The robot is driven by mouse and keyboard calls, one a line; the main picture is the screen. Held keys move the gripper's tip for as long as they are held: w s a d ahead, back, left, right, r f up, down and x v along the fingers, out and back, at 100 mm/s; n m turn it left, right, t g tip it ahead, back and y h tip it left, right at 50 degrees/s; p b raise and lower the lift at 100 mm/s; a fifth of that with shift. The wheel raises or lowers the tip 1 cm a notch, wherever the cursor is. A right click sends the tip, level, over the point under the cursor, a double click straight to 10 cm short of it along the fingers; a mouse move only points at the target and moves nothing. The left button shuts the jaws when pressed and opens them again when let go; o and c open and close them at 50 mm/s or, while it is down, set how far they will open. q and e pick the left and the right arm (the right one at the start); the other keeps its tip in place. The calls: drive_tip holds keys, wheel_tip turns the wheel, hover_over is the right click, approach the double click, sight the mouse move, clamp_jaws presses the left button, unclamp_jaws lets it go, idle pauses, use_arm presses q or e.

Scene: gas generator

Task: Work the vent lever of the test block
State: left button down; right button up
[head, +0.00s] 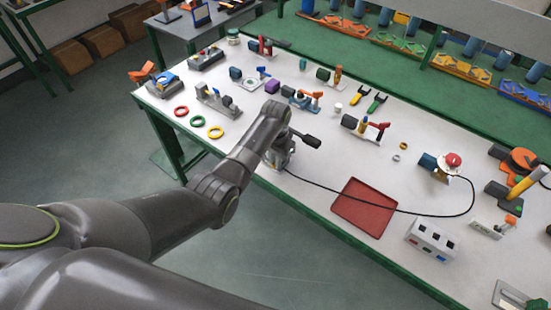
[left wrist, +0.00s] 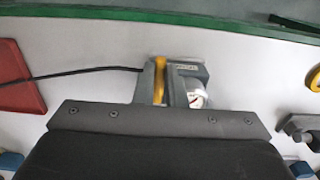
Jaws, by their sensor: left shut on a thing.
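The test block (head: 283,160) is a small grey unit near the table's front edge, largely hidden by my left arm in the head view. In the left wrist view the block (left wrist: 186,86) shows an upright yellow part (left wrist: 160,80), which looks like the vent lever, and a round white gauge (left wrist: 196,100). My left gripper (head: 281,143) is down at the block and shut on the lever. Its fingertips and the grip itself are hidden; the dark gripper body fills the bottom of the left wrist view. My right gripper is not in view.
A black cable (head: 330,187) runs from the block across a red tray (head: 365,207) towards a red-topped blue device (head: 441,166). Coloured rings (head: 198,121) lie to the left. Several fittings and tools stand behind. A white box (head: 431,240) is right of the tray.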

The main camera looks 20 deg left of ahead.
use_arm(q)
drive_tip(key=shift+d+r+n+p, duration=0.15)
drive_tip(key=shift+d+n+p, duration=0.15)
drive_tip(key=shift+n+p, duration=0.55)
drive_tip(key=shift+s+d+n, duration=0.1)
drive_tip(key=shift+d+n, duration=0.2)
drive_tip(key=shift+n, duration=0.65)
drive_tip(key=shift+d+n+p, duration=0.25)
drive_tip(key=shift+n+p, duration=0.3)
drive_tip(key=shift+n, duration=0.35)
drive_tip(key=n, duration=0.2)
drive_tip(key=shift+d+n, duration=0.4)
drive_tip(key=n, duration=0.2)
drive_tip(key=w+d+n, duration=0.1)
drive_tip(key=n, duration=0.1)
drive_tip(key=shift+d, duration=0.15)
drive_tip(key=n, duration=0.2)
drive_tip(key=w+n, duration=0.1)
drive_tip(key=n+b, duration=0.1)
drive_tip(key=n, duration=0.1)
drive_tip(key=shift+w+d+n, duration=0.2)
drive_tip(key=shift+d+n, duration=0.1)
drive_tip(key=shift+d, duration=0.1)
